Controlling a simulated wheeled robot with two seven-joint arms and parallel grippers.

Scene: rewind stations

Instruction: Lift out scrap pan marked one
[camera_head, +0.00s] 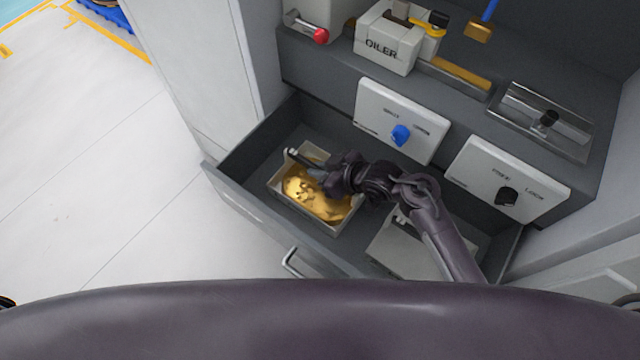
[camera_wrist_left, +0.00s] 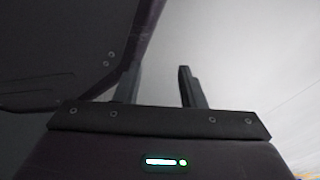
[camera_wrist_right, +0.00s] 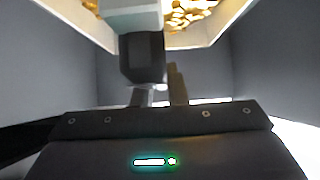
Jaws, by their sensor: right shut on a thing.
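A pale scrap pan (camera_head: 301,210) filled with golden scrap (camera_head: 318,198) is at the left side of the open drawer. No number on it is readable. My right gripper (camera_head: 312,170) reaches over its far side and is shut on the pan; the exact grip is partly hidden by the gripper. In the right wrist view the pan's pale wall (camera_wrist_right: 215,30) and golden scrap stand just beyond the fingers (camera_wrist_right: 160,85). I cannot tell whether the pan is clear of the drawer floor. My left gripper (camera_wrist_left: 160,88) is open and empty, seen only in the left wrist view.
The grey drawer (camera_head: 235,195) is pulled out, with a handle (camera_head: 290,262) in front. A second pale pan (camera_head: 400,258) is at its right, partly under my right arm. Above are a blue-knob panel (camera_head: 380,108), a FREE/LOCK panel (camera_head: 480,180) and an oiler (camera_head: 385,48).

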